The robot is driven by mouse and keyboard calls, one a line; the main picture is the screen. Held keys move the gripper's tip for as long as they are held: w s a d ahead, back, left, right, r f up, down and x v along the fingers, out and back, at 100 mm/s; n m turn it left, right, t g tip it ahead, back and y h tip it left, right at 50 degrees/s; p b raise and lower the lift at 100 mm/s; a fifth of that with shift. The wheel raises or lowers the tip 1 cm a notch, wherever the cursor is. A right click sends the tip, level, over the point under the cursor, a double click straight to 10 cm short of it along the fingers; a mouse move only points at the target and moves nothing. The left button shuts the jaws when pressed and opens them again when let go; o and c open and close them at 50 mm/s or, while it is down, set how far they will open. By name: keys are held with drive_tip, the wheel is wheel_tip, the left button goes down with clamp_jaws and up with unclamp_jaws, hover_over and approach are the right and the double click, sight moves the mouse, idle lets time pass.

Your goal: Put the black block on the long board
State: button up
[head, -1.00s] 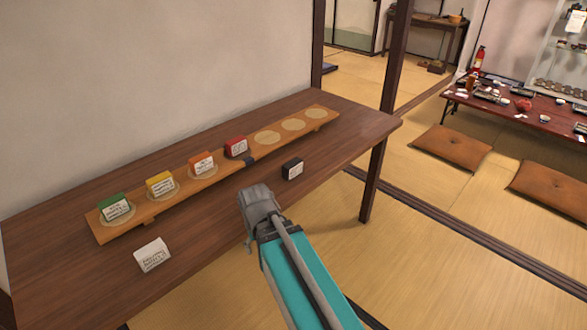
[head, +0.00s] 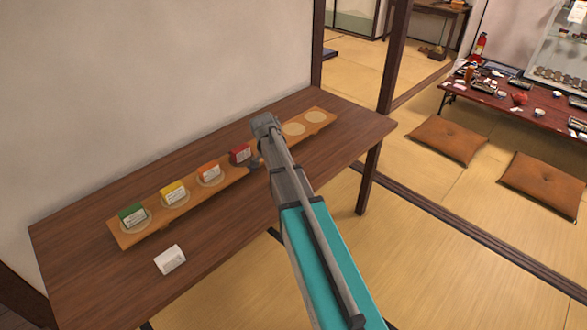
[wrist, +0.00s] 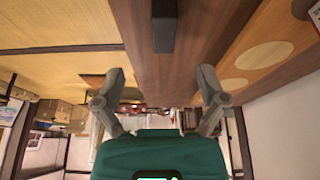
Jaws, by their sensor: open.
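The long board (head: 126,239) lies on the dark wooden table. The board (wrist: 283,22) is at the right in the wrist view, with two bare spots. The black block (wrist: 164,26) shows at the top of the wrist view, on the table beside the board; my arm hides it in the head view. My gripper (wrist: 162,78) is open and empty, the block lying lengthwise between its finger lines, apart from the fingertips.
Brown cushions (head: 448,140) and a low red table (head: 515,100) with dishes are on the tatami at the right. The wall is close behind the table.

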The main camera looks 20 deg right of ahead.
drive_tip(key=shift+w+d+r+m, duration=0.3)
drive_tip(key=shift+w+d+r, duration=0.05)
drive_tip(key=shift+w+d, duration=0.1)
drive_tip(key=shift+f, duration=0.15)
drive_tip(key=b+x, duration=0.5)
drive_tip(key=shift+f, duration=0.35)
drive_tip(key=shift+b+x, duration=1.4)
drive_tip(key=shift+d, duration=0.1)
drive_tip(key=shift+b+x, duration=2.35)
drive_tip(key=shift+x, duration=0.2)
drive_tip(key=shift+w+d+r, duration=0.1)
